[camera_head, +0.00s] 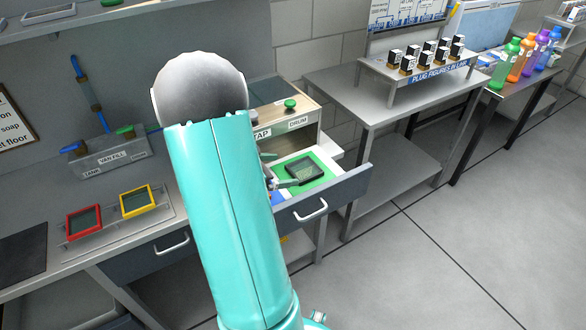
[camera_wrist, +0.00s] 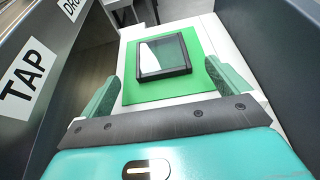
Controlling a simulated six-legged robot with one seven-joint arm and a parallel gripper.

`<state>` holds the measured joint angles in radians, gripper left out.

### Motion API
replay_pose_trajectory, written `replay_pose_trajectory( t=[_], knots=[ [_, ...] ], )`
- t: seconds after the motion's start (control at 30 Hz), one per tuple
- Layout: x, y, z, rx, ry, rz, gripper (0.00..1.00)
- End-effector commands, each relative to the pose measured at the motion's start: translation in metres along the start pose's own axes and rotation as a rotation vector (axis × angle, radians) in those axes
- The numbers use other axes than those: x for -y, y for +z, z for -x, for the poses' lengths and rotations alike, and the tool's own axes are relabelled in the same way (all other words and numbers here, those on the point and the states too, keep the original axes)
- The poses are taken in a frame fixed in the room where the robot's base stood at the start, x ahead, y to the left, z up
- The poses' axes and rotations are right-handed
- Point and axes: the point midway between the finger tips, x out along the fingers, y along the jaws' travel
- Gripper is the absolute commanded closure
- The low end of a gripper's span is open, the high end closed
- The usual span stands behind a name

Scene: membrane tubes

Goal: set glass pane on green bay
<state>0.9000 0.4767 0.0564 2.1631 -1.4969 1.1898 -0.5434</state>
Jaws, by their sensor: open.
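A black-framed glass pane (camera_head: 304,172) lies flat on the green bay (camera_head: 318,157) inside the pulled-out drawer in the head view. In the wrist view the pane (camera_wrist: 162,56) lies within the green bay (camera_wrist: 163,88), with green showing around it. My gripper (camera_wrist: 168,88) is open, with its two green fingers on either side of the bay's near part. The fingers are apart from the pane and nothing is between them. In the head view my arm hides part of the drawer, and my gripper (camera_head: 277,174) shows only in part beside the pane.
The open drawer (camera_head: 345,188) has walls close on both sides of my gripper. The box labelled TAP and DRUM (camera_head: 285,115) stands behind it. A red frame (camera_head: 84,222) and a yellow frame (camera_head: 136,201) sit on a rack at left. Floor at right is clear.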

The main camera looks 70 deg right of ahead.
Motion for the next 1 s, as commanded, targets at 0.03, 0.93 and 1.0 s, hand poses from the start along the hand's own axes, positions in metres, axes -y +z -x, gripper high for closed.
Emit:
replay_pose_trajectory(
  t=[0.03,0.93,1.0],
  knots=[
    [-0.001,0.000,0.012,0.000,0.004,0.000,0.00],
    [0.025,0.013,0.150,-0.230,0.033,-0.316,0.00],
    [0.038,0.013,0.183,-0.326,0.036,-0.413,0.00]
  ],
)
